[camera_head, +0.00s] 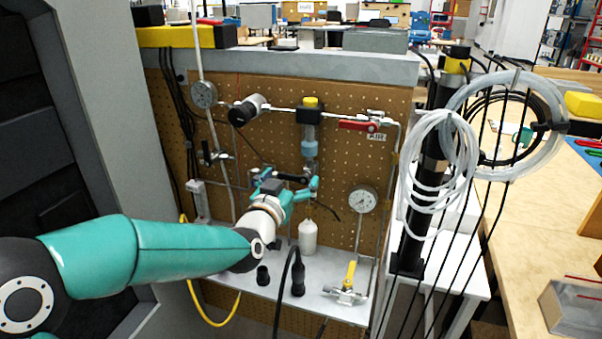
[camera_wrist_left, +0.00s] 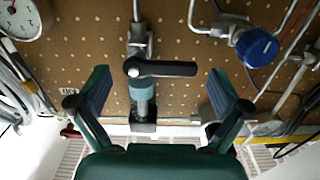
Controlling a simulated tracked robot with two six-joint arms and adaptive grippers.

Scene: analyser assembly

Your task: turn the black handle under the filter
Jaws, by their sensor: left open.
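The filter (camera_head: 310,149) hangs on the brown pegboard, with a blue-grey body under a black and yellow top. In the left wrist view, which looks upside down, the filter (camera_wrist_left: 143,97) stands behind the handle. The black handle (camera_wrist_left: 165,69) lies crosswise to the vertical pipe, its pivot at the picture's left end. My left gripper (camera_head: 290,183) is just below the filter. In the wrist view its open fingers (camera_wrist_left: 161,82) stand on either side of the handle, with gaps and nothing held. Whether they reach the handle's depth is unclear. My right gripper is not in view.
A red-handled valve (camera_head: 358,125) and a gauge (camera_head: 362,199) are right of the filter. A blue knob (camera_wrist_left: 257,48) is close to one finger in the wrist view. A white bottle (camera_head: 308,238) and a yellow-handled valve (camera_head: 350,273) are below, by the shelf. Coiled tubes hang at right.

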